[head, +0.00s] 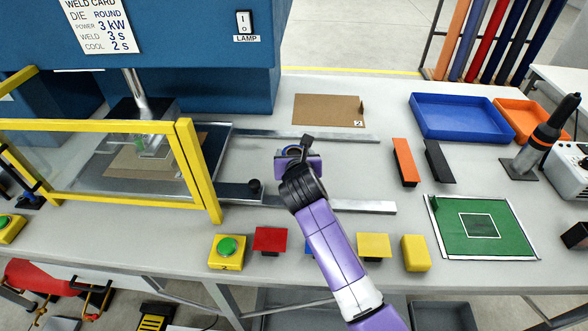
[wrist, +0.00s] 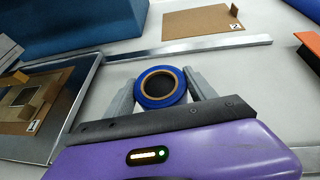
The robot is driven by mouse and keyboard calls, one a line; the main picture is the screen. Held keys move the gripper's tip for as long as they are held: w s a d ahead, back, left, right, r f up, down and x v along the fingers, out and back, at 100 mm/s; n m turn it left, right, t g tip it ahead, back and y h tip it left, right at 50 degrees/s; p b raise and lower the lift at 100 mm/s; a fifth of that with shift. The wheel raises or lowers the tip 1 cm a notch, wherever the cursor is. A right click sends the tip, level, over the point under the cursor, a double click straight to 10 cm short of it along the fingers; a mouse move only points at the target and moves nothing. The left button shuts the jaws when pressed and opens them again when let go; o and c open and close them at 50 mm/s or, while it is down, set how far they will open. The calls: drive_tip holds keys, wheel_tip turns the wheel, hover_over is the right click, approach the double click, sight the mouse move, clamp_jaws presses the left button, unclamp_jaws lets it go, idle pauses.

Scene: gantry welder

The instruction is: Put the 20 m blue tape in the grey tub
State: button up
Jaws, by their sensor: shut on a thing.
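My gripper (head: 293,152) is over the middle of the bench, between the two metal rails. In the wrist view its two grey fingers (wrist: 160,84) are shut on a blue tape roll (wrist: 160,102) with a dark, open centre, one finger on each side. Only a little of the roll (head: 292,148) shows in the head view; I cannot tell its height above the bench or read a length on it. A dark grey open container (head: 440,318) shows below the bench front at the lower right, cut by the frame edge; I cannot tell if it is the grey tub.
A yellow guard frame (head: 186,165) and the blue welder (head: 200,60) stand left. A blue tray (head: 465,118), orange tray (head: 518,120), green mat (head: 450,230) and black-handled tool (head: 548,122) are right. Red (head: 270,240) and yellow blocks (head: 415,253) line the front edge.

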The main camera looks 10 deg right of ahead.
drive_tip(key=shift+f, duration=3.15)
drive_tip(key=shift+f, duration=0.1)
drive_tip(key=o, duration=1.5)
